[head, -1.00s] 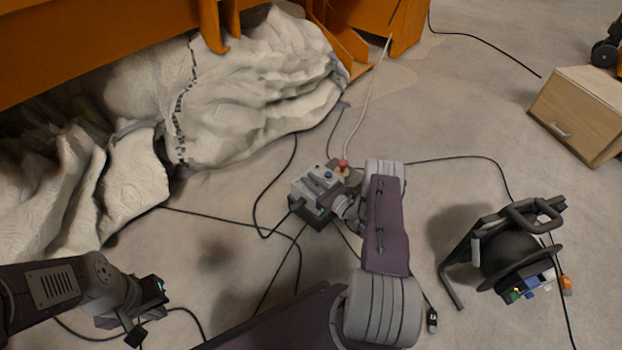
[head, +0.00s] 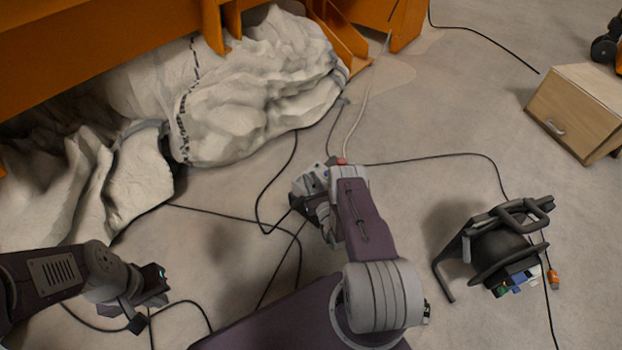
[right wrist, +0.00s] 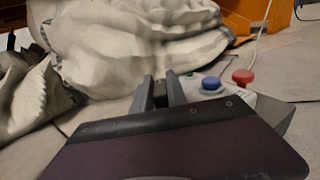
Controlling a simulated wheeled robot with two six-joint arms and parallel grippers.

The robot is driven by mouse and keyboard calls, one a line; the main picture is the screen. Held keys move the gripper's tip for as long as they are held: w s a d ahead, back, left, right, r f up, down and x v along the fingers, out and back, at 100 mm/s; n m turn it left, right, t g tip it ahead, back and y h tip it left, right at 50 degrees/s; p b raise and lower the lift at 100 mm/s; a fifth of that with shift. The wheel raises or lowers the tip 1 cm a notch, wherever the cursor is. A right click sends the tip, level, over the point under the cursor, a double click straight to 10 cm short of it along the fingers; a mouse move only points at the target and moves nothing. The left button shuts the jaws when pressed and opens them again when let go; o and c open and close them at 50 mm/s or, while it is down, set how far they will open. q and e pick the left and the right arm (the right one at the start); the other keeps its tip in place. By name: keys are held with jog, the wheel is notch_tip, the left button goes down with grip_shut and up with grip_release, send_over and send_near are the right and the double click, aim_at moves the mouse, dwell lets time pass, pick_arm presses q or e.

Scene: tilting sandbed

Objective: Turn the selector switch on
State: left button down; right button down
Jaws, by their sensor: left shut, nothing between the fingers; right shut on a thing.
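The grey control box (head: 306,183) stands on the floor near the middle of the head view, partly covered by my right arm. In the right wrist view its top shows a blue button (right wrist: 210,83), a red mushroom button (right wrist: 243,77) and a small green one (right wrist: 190,75). My right gripper (right wrist: 162,92) is at the box's top, left of the blue button. Its fingers are shut on a small dark piece, apparently the selector switch (right wrist: 160,88), mostly hidden between them. My left gripper (head: 158,284) is shut and empty, away from the box at the lower left.
A black cable reel (head: 503,248) stands at the right. A wooden cabinet (head: 580,110) is at the upper right. A large crumpled whitish sheet (head: 250,95) lies below an orange frame (head: 90,40). Black cables (head: 225,215) run across the floor around the box.

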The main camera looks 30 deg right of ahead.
dwell(0.3)
jog(key=c, duration=1.3)
grip_release()
jog(key=shift+o, duration=0.2)
jog(key=shift+s, duration=0.2)
jog(key=s+a+p, duration=0.1)
jog(key=s+p, duration=0.4)
jog(key=s, duration=0.3)
jog(key=shift+s, duration=0.3)
jog(key=shift+a, duration=0.1)
